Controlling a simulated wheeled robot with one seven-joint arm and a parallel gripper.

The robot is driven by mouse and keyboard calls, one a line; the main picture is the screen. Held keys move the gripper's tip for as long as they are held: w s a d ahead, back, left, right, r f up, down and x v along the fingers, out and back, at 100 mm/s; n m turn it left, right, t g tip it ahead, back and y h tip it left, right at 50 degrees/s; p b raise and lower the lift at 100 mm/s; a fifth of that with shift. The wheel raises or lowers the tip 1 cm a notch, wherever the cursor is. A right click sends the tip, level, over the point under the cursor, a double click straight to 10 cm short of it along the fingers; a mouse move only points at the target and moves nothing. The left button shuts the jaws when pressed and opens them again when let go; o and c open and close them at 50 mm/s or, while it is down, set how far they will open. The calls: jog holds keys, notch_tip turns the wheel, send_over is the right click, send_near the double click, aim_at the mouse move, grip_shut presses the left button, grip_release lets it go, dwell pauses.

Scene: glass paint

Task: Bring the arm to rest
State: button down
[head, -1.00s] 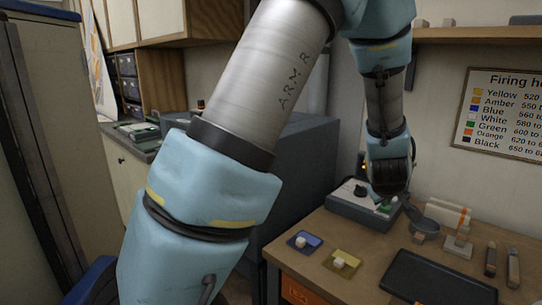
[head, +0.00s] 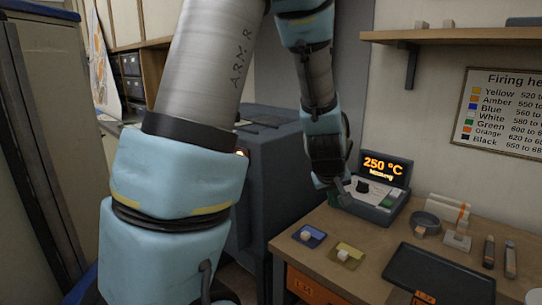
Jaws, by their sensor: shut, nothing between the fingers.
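My arm reaches up from the lower left and bends down to the right in the head view. My gripper (head: 334,192) hangs at the arm's end, pointing down, at the left side of the kiln controller box. It is small and dark, and its fingers are shut and empty. The controller (head: 372,208) stands at the back left of the bench, its lid display (head: 388,168) lit with orange "250 °C". I cannot tell whether the gripper touches the box.
A large dark grey kiln (head: 272,165) stands behind the arm. The wooden bench (head: 375,252) holds blue (head: 309,238) and yellow (head: 346,254) glass squares, a black tray (head: 440,275), a round dish (head: 425,222) and tools. A shelf (head: 460,36) overhangs the bench.

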jog(key=s+a+m+g+y, duration=0.1)
jog(key=s+a, duration=0.4)
jog(key=a, duration=0.6)
jog(key=s+a+m+g+y, duration=0.1)
jog(key=s+a, duration=0.4)
jog(key=a, duration=0.7)
jog(key=shift+s+r+g+y, duration=0.2)
jog(key=shift+g+y, duration=0.3)
jog(key=shift+g, duration=0.6)
jog(key=shift+d, duration=0.1)
dwell(4.5)
